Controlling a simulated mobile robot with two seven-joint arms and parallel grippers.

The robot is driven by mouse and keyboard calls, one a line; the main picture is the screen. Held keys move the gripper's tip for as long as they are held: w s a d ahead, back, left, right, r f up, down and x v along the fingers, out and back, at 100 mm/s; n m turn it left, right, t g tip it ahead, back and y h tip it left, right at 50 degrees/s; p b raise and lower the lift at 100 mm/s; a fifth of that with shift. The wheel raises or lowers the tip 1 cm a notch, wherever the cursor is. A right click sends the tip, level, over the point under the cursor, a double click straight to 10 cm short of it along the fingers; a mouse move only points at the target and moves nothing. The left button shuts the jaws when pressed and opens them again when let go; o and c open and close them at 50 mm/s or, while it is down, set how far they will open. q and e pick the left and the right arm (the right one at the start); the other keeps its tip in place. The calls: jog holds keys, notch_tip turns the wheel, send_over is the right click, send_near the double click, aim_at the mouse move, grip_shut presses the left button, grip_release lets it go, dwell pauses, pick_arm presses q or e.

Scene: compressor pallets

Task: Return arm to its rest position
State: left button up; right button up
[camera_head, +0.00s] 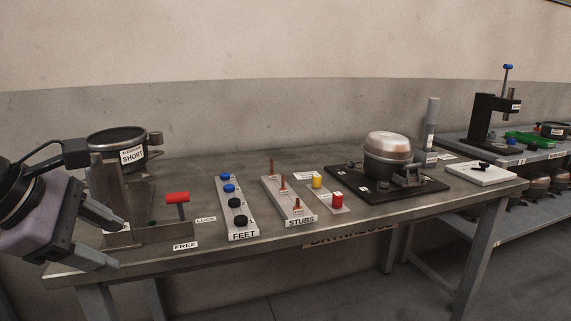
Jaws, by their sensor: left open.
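My left gripper (108,238) is at the lower left, with its arm coming in from the left edge. Its two fingers are spread apart and nothing shows between them. It hangs by the front left corner of the grey table (260,226), beside a metal fixture (125,205). A red-handled lever (177,198) stands just right of the gripper, near the FREE and LOCK labels, and is apart from it. My right gripper is not in view.
A pot labelled SHORT (118,145) stands behind the fixture. A FEET rack (238,218) and STUBS rack (290,203) sit mid-table. A compressor (388,150) rests on a black plate (425,188). A black press (487,122) stands at the far right. Bare wall lies behind.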

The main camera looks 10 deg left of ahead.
pick_arm(q)
jog(key=d+f+n+g+h, duration=0.35)
jog(key=d+n+h, duration=0.45)
jog(key=d+h, duration=0.8)
jog(key=w+a+f+n+t+y, duration=0.25)
jog(key=f+n+t+y, duration=0.45)
jog(key=n, duration=0.7)
jog(key=w+a+f+n+t+y, duration=0.3)
jog(key=f+n+t, duration=0.5)
jog(key=n, duration=0.6)
jog(key=s+d+f+n+g+y, duration=0.1)
jog(key=s+f+n+g+y, duration=0.25)
jog(key=s+f+n, duration=0.45)
jog(key=s+d+f+n+g+y, duration=0.1)
jog(key=s+f+n+g+y, duration=0.25)
jog(key=f, duration=0.95)
notch_tip(320, 180, up, 11)
jog(key=s+a+g+p, duration=0.1)
jog(key=p, duration=1.3)
jog(key=shift+s+a+f, duration=0.2)
jog(key=shift+s, duration=0.15)
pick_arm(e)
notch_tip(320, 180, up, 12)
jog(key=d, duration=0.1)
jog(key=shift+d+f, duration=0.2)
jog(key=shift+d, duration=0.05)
